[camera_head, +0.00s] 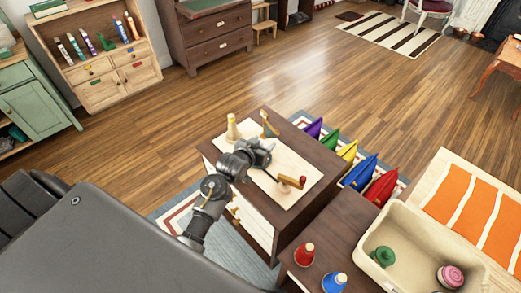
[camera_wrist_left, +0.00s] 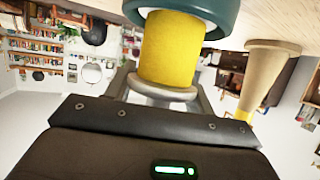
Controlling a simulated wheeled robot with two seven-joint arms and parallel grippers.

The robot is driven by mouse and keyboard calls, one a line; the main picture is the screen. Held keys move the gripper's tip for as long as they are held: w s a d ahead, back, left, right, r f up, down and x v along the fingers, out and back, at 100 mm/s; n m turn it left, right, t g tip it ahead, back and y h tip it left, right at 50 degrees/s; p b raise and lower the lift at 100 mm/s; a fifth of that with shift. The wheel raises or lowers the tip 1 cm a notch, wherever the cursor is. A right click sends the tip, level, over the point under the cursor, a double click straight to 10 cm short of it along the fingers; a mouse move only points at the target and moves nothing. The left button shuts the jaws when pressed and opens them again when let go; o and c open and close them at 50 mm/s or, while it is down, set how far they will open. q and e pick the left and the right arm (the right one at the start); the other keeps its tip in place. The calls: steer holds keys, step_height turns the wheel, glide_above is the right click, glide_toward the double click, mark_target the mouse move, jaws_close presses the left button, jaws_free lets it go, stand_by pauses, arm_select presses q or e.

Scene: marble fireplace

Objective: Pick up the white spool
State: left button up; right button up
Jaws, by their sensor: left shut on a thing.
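My left gripper (camera_head: 262,152) is low over the cream board on the small dark-topped cabinet. In the left wrist view its jaws (camera_wrist_left: 160,92) are shut on a yellow spool (camera_wrist_left: 168,50) with a teal end and a cream rim. The gripper hides this spool in the head view. A pale cream, spool-like cone (camera_head: 232,130) stands upright on the board, left of the gripper and apart from it. A similar pale piece shows right of the jaws in the left wrist view (camera_wrist_left: 266,75). My right gripper is not in view.
Coloured cushions (camera_head: 362,170) line the cabinet's right side. A cream bin (camera_head: 410,262) and red and blue cones (camera_head: 305,254) are at lower right.

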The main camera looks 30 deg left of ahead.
arm_select(q)
steer(key=shift+r, duration=0.15)
steer(key=shift+r, duration=0.35)
step_height(320, 180, up, 2)
steer(key=shift+a+r+b, duration=0.1)
steer(key=shift+r+b, duration=0.15)
steer(key=shift+b, duration=0.05)
steer(key=s+a+r+p, duration=0.2)
steer(key=s+a+r, duration=0.4)
steer(key=a+r, duration=0.3)
steer(key=a, duration=0.3)
steer(key=shift+s+r+p, duration=0.3)
steer(key=shift+p, duration=0.1)
